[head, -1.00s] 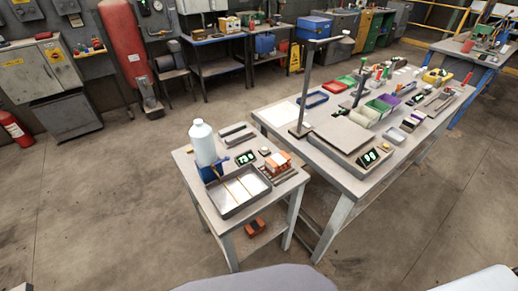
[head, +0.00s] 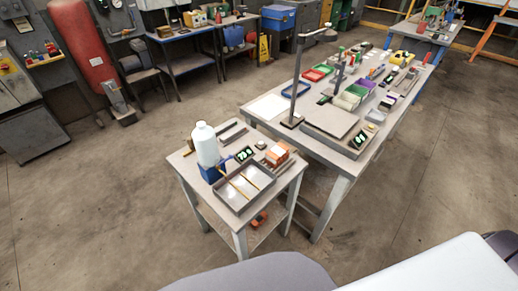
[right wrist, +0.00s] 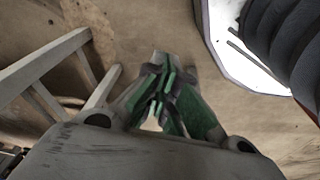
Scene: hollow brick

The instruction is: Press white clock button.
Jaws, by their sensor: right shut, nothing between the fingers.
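A black display with green digits (head: 244,154) stands on the small table (head: 183,168), with a small pale round button (head: 261,145) beside it. A second black display with green digits (head: 360,140) stands at the near right of the large table (head: 258,112), with a pale round button (head: 372,127) behind it. The buttons are too small to tell which is the white clock button. My right gripper (right wrist: 160,68), with green finger pads, is shut and empty above the floor in the right wrist view, away from both displays. My left gripper is not in view.
A white bottle (head: 206,146), a grey tray (head: 236,204) and an orange-brown block (head: 277,154) crowd the small table. A lamp post (head: 297,75) rises from the large table. Table legs (right wrist: 45,72) show left of my right gripper. The floor in front is clear.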

